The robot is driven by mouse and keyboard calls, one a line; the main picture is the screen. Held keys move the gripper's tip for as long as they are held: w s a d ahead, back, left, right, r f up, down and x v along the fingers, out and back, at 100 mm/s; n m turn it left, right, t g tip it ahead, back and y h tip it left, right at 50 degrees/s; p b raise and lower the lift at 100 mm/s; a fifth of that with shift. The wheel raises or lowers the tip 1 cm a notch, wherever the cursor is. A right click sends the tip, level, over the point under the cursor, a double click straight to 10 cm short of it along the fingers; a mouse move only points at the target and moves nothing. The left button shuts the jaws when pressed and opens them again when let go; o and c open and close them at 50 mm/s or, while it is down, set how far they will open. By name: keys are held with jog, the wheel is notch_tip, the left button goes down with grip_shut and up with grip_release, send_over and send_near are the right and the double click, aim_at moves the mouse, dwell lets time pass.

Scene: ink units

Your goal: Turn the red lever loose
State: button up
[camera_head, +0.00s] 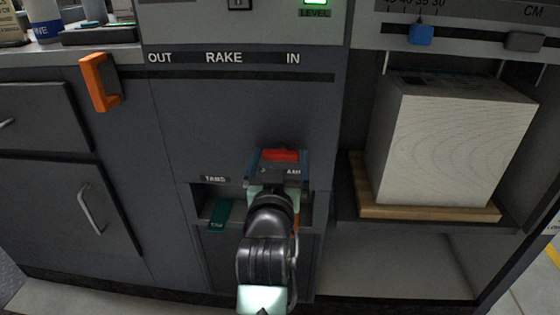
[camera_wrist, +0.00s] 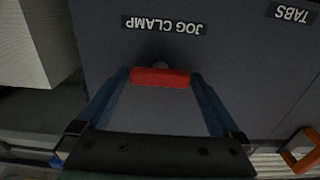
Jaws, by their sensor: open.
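The red lever (camera_head: 280,156) is a short red bar on the dark cabinet front, beside a label that reads JOG CLAMP in the wrist view. My gripper (camera_head: 272,168) is in front of it in the head view and hides part of the label. In the wrist view, the red lever (camera_wrist: 160,77) lies crosswise between the two blue fingers of my gripper (camera_wrist: 160,82). The fingers are apart, one by each end of the bar. Whether they touch it I cannot tell. A round grey mount shows partly behind the bar.
A teal tab (camera_head: 220,213) sits in a recess marked TABS, left of my arm. An orange handle (camera_head: 98,80) sticks out at upper left by the RAKE slot. A pale stack (camera_head: 450,140) stands on a wooden board (camera_head: 430,212) in the open bay to the right.

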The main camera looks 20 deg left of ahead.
jog(key=c, duration=1.1)
jog(key=shift+o, duration=0.2)
jog(key=shift+r+n+p, duration=0.1)
jog(key=shift+n+p, duration=0.2)
jog(key=shift+p, duration=0.15)
jog(key=n+p, duration=0.3)
jog(key=p, duration=0.1)
jog(key=shift+r+n, duration=0.15)
jog(key=shift+n, duration=0.15)
jog(key=n+p, duration=0.7)
jog(key=n, duration=0.2)
jog(key=shift+a+n+p, duration=0.1)
jog(key=shift+n+p, duration=0.2)
jog(key=shift+n, duration=0.1)
jog(key=shift+f+n+p, duration=0.15)
jog(key=shift+n+p, duration=0.2)
jog(key=shift+n, duration=0.6)
jog(key=shift+f+n+p, duration=0.15)
jog(key=shift+n+p, duration=0.2)
jog(key=shift+n, duration=0.6)
